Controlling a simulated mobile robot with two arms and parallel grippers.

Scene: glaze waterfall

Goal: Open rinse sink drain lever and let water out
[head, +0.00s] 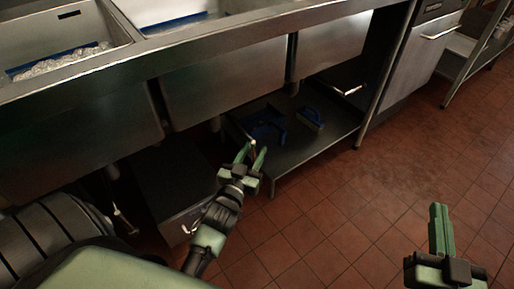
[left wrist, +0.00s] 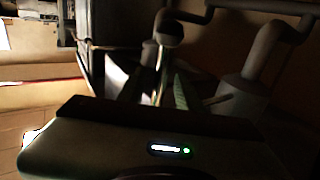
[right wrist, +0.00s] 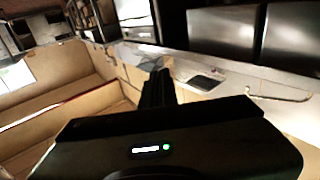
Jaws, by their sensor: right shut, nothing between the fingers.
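Three sinks hang in a metal counter. Under the middle sink (head: 225,82), a thin drain lever (head: 250,139) with a pale end shows just at my left gripper's fingertips. My left gripper (head: 251,155) is open, its green fingers spread on either side of the lever's end. In the left wrist view a light rod (left wrist: 160,58) hangs from the piping between the fingers; whether they touch it I cannot tell. My right gripper (head: 440,220) is shut and empty, over the floor at right. The drain valve and any water flow are hidden or too dark.
Another lever (head: 122,218) hangs under the left sink and another (head: 354,90) under the right sink. A low shelf (head: 290,160) holds a blue item (head: 264,132) and a blue brush-like item (head: 311,118). A counter leg (head: 380,75) stands at right. The tiled floor (head: 340,220) is clear.

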